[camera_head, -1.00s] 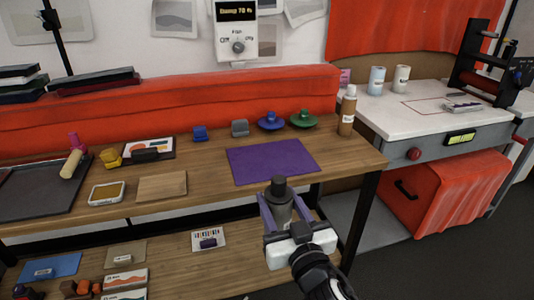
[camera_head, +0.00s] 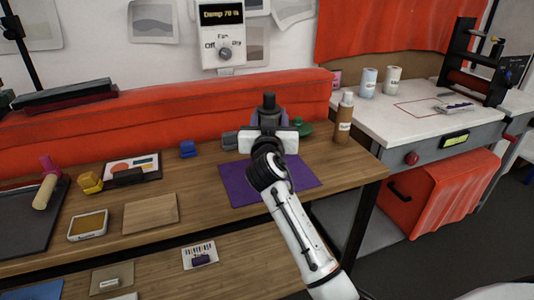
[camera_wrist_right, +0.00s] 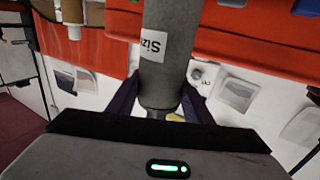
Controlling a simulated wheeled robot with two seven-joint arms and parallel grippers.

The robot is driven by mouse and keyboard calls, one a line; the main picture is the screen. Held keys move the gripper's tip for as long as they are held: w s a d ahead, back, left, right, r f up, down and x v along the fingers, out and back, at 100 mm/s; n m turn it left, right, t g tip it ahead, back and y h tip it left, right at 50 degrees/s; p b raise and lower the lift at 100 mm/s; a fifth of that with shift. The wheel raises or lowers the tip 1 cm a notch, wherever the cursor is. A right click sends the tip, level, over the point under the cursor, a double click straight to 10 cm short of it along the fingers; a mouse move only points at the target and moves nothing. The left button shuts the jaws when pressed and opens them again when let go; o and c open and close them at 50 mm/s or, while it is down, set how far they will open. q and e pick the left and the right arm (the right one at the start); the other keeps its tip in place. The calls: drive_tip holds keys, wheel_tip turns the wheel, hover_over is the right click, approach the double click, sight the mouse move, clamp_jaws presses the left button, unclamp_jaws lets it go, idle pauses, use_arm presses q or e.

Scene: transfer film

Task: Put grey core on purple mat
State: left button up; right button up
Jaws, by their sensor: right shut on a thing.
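The grey core (camera_head: 269,103) is upright in my right gripper (camera_head: 269,117), with its dark top showing above the fingers in the head view. The right wrist view shows the grey core (camera_wrist_right: 166,55) as a thick cylinder with a white label, between the two fingers (camera_wrist_right: 158,103). The purple mat (camera_head: 238,188) lies flat on the wooden table. My right arm and gripper cover part of the mat; the gripper appears above its far side. The core's height above the table is hard to tell. My left gripper is not in view.
Behind the mat are a grey block (camera_head: 229,140), a partly hidden green object (camera_head: 304,129) and a blue block (camera_head: 188,149). A brown bottle (camera_head: 344,118) stands to the right. A brown board (camera_head: 151,213) and an ink pad (camera_head: 88,225) lie left.

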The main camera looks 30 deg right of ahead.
wheel_tip(320, 180, down, 7)
idle(0.4)
drive_tip(key=shift+f+b, duration=0.15)
drive_tip(key=shift+b, duration=0.25)
drive_tip(key=o, duration=1.4)
